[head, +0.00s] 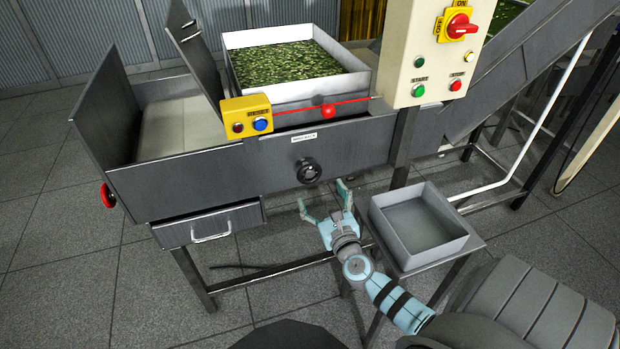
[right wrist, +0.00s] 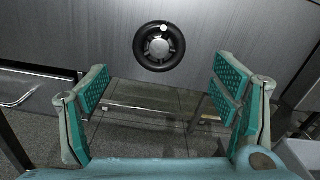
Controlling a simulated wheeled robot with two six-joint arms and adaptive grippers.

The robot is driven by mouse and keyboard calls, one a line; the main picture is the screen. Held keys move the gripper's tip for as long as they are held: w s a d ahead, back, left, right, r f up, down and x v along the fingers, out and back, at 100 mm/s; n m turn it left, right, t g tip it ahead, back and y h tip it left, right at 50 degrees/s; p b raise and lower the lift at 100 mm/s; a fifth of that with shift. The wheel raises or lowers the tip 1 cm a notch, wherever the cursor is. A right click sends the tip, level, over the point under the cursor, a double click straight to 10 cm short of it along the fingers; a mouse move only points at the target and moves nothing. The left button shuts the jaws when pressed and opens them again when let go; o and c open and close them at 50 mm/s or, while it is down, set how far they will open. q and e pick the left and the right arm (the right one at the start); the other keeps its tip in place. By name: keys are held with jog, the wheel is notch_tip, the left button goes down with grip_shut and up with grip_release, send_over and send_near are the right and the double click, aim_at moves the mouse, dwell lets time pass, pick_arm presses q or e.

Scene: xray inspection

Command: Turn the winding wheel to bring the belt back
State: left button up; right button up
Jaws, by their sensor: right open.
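The winding wheel, a small black handwheel (head: 308,170) with a pale knob, is mounted on the grey side panel of the conveyor. In the right wrist view the wheel (right wrist: 159,46) is ahead, above the gap between my fingers. My right gripper (head: 323,194) is open and empty, just below and in front of the wheel, not touching it. Its green pads (right wrist: 163,88) are spread wide. The belt (head: 185,128) shows as a pale surface inside the conveyor at left. My left gripper is not in view.
A white tray of green leafy material (head: 350,68) sits on the conveyor. A red pull cord (head: 328,111) and yellow reset box (head: 247,117) are above the wheel. A control box (head: 428,65) stands at right. An empty grey bin (head: 384,219) is on a stand beside my right arm. A drawer (head: 210,226) hangs lower left.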

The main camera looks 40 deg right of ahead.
aim_at(311, 176)
jog(key=b+x, duration=0.2)
jog(key=x, duration=0.6)
jog(key=shift+w+f, duration=0.1)
jog(key=shift+f, duration=0.1)
jog(key=shift+w+d+r, duration=0.1)
jog(key=shift+w+d, duration=0.1)
jog(key=shift+w, duration=0.3)
jog(key=c, duration=1.2)
